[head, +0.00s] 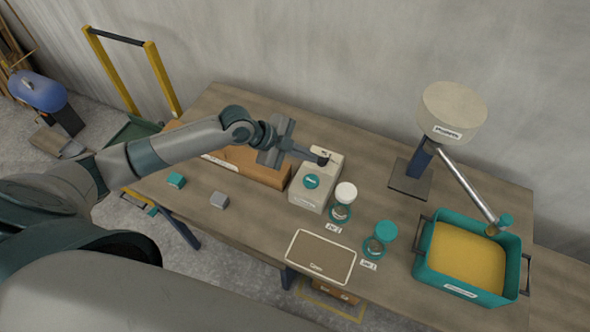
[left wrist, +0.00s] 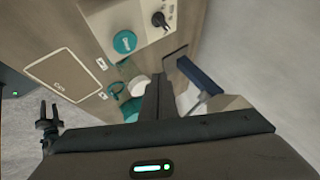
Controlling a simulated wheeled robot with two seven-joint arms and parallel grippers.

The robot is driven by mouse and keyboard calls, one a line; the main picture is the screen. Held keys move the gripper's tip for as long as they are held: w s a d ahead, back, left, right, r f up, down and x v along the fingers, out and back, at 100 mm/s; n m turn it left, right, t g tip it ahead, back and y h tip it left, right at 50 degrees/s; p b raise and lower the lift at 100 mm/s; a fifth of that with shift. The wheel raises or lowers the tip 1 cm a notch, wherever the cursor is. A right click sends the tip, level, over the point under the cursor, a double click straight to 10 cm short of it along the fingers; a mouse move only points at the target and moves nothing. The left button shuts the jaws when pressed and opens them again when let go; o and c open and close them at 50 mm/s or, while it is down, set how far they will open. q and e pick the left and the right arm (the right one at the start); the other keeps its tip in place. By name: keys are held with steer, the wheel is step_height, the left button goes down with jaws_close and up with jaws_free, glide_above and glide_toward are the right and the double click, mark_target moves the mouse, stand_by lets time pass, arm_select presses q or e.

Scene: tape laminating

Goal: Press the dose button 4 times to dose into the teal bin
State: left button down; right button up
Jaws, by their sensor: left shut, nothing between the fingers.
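The dose button is the round teal button (head: 312,182) on top of a pale box (head: 307,201); in the left wrist view the button (left wrist: 125,42) also shows. My left gripper (head: 318,158) is shut and empty, with its tips close to a black knob (head: 323,160) at the back of the box. I cannot tell whether they touch it. In the left wrist view its fingers (left wrist: 157,90) stand apart from the button. The teal bin (head: 428,266) at the right holds a yellow heap (head: 470,252). A dark forked shape, apparently my right gripper (left wrist: 47,120), is small at the left wrist view's lower left.
A hopper (head: 452,112) on a blue post has a slanting tube (head: 467,185) ending above the bin. A white-lidded jar (head: 345,193), a teal-lidded jar (head: 386,231) and a brown panel (head: 320,258) lie near the front. Teal (head: 176,179) and grey (head: 219,200) blocks sit at the left.

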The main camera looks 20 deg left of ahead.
arm_select(q)
steer(key=b, duration=0.6)
glide_above(307, 181)
step_height(307, 181, down, 7)
steer(key=shift+f, duration=0.55)
arm_select(e)
step_height(307, 181, down, 6)
steer(key=shift+s+f, duration=0.15)
steer(key=shift+f, duration=0.1)
steer(key=shift+d, duration=0.3)
steer(key=shift+a, duration=0.4)
arm_select(q)
steer(key=shift+f, duration=0.1)
arm_select(e)
steer(key=shift+d, duration=0.35)
stand_by(0.5)
